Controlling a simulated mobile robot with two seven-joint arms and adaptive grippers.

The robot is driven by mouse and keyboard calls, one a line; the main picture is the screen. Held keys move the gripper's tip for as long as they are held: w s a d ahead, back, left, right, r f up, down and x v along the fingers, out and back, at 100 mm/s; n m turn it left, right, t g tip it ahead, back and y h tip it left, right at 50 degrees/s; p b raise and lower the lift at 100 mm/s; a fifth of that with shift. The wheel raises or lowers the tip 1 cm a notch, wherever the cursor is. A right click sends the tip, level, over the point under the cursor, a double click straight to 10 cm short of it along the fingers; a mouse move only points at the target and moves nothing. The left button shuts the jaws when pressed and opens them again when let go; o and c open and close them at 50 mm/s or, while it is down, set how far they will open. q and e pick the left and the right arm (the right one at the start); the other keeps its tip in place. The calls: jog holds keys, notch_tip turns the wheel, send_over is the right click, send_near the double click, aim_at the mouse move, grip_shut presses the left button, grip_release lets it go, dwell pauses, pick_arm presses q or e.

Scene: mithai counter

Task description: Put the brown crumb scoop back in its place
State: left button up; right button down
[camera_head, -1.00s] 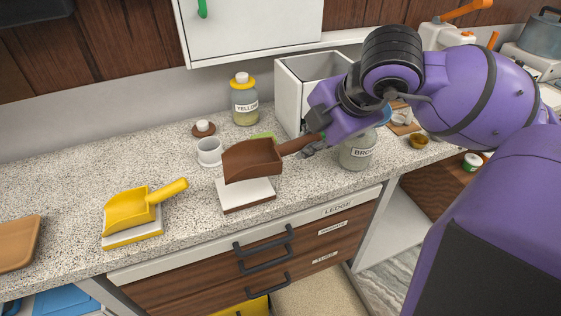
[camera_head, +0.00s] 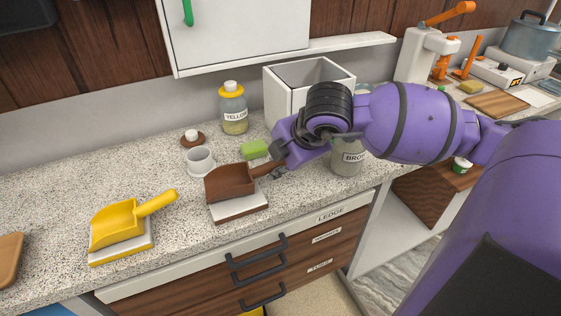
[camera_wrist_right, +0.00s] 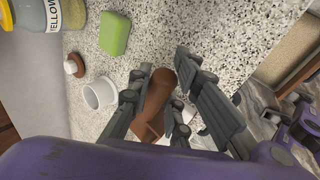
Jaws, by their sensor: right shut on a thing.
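The brown crumb scoop (camera_head: 229,182) is over the white, brown-edged pad (camera_head: 240,207) on the counter; I cannot tell whether it touches the pad. Its handle points right, into my right gripper (camera_head: 274,170). In the right wrist view the fingers of my right gripper (camera_wrist_right: 160,92) are on both sides of the brown handle (camera_wrist_right: 157,100), shut on it. The pad is mostly hidden there. A yellow scoop (camera_head: 118,225) rests on a similar yellow-edged pad (camera_head: 126,252) to the left. My left gripper is not in view.
A brown-labelled jar (camera_head: 348,162) stands close under my right arm. A white bin (camera_head: 285,100) is behind.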

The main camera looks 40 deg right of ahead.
jog(key=shift+f, duration=0.1)
jog(key=c, duration=1.6)
grip_release()
jog(key=v, duration=0.7)
jog(key=shift+s+a, duration=0.3)
jog(key=shift+s, duration=0.05)
